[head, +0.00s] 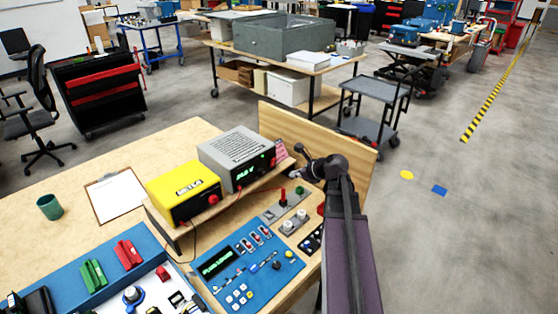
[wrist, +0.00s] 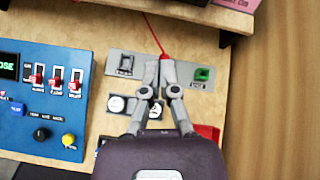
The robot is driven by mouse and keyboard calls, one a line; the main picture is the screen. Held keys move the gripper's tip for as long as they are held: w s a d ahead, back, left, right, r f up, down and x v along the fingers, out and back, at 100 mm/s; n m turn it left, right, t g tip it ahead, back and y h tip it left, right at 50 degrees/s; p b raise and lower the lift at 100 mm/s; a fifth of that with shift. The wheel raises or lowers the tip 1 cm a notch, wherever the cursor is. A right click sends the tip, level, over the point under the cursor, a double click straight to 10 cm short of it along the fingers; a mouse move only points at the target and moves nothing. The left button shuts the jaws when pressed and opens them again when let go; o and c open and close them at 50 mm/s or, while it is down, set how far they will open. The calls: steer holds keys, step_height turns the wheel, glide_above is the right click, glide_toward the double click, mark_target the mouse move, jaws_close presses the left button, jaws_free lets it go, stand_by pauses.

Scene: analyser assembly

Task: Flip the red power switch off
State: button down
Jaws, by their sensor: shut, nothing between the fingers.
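In the head view my gripper (head: 294,176) is above that panel's far end. A dark switch (wrist: 126,63) sits left of the fingertips and a green one (wrist: 202,74) right. Three red-capped toggles (wrist: 55,80) stand on the blue panel (wrist: 20,120). A red block (wrist: 208,132) is partly hidden by my gripper. Labels are too small to tell which is the power switch; contact is unclear.
Two round white-topped knobs (wrist: 116,104) sit near my fingers. A grey power supply (head: 235,157) and a yellow meter (head: 183,190) stand on a shelf behind. A wooden board (head: 330,148) edges the bench on the right.

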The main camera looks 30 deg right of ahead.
steer(key=d+m, duration=0.1)
steer(key=d+r+m, duration=0.1)
steer(key=d+m+t, duration=0.1)
steer(key=shift+w+d+r, duration=0.15)
steer(key=shift+d+r, duration=0.15)
steer(key=shift+r, duration=0.1)
steer(key=shift+w+a+f, duration=0.1)
steer(key=shift+f, duration=0.05)
steer(key=b, duration=0.4)
glide_toward(273, 163)
steer(key=x, duration=0.5)
steer(key=shift+f, duration=0.45)
steer(key=shift+w+a+r, duration=0.1)
steer(key=shift+w+a, duration=0.2)
steer(key=shift+w, duration=0.3)
steer(key=shift+a, duration=0.15)
